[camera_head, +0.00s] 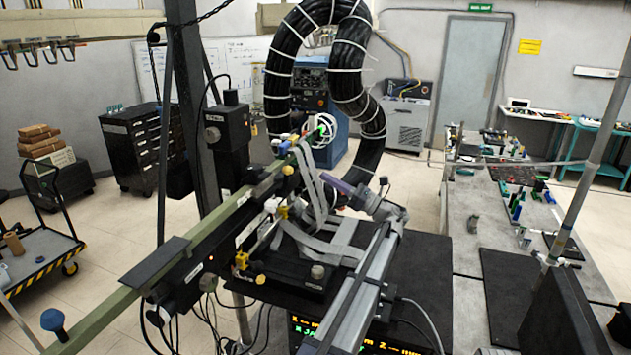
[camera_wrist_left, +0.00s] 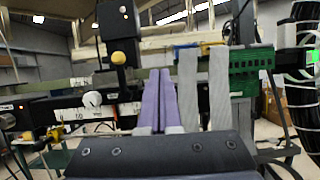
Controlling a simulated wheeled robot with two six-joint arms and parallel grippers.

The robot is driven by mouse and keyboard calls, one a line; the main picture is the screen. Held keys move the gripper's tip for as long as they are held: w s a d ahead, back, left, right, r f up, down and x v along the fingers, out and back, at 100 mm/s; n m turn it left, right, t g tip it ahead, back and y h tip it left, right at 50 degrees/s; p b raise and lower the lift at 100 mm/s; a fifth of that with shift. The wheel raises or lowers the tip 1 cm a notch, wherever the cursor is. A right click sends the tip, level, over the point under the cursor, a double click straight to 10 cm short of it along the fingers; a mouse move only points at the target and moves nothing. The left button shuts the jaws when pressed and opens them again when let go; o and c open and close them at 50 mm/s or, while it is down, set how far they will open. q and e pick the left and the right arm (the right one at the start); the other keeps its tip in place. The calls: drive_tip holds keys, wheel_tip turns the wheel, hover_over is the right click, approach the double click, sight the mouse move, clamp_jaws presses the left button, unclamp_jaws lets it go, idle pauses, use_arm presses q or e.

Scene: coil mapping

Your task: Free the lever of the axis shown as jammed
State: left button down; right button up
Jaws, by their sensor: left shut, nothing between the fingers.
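My left gripper (camera_head: 325,176) has purple fingers, shut and empty, pointing left at the measuring stage. In the left wrist view the purple fingers (camera_wrist_left: 160,75) lie together, and a white knob (camera_wrist_left: 92,99) and a yellow knob (camera_wrist_left: 119,58) stand to their left, apart from them. In the head view, levers with yellow knobs sit on the stage, one low at the front (camera_head: 242,260) and one further back (camera_head: 283,212). A dark display (camera_head: 345,335) shows coloured text that seems to include "JAM"; its axis is unclear because the display is partly covered. My right gripper is not visible.
Grey straps (camera_head: 318,190) hang close to my left fingers. A long green rail (camera_head: 130,288) crosses the stage, beside a black upright (camera_head: 180,110). Thick black cable loops (camera_head: 350,80) rise behind. A workbench (camera_head: 465,250) with small parts stands right.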

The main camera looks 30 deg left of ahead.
use_arm(q)
drive_tip(key=w+d, duration=0.2)
drive_tip(key=d, duration=0.1)
drive_tip(key=shift+w+d+f, duration=0.1)
drive_tip(key=shift+d+f, duration=0.05)
drive_tip(key=shift+f, duration=0.2)
drive_tip(key=shift+w+d, duration=0.1)
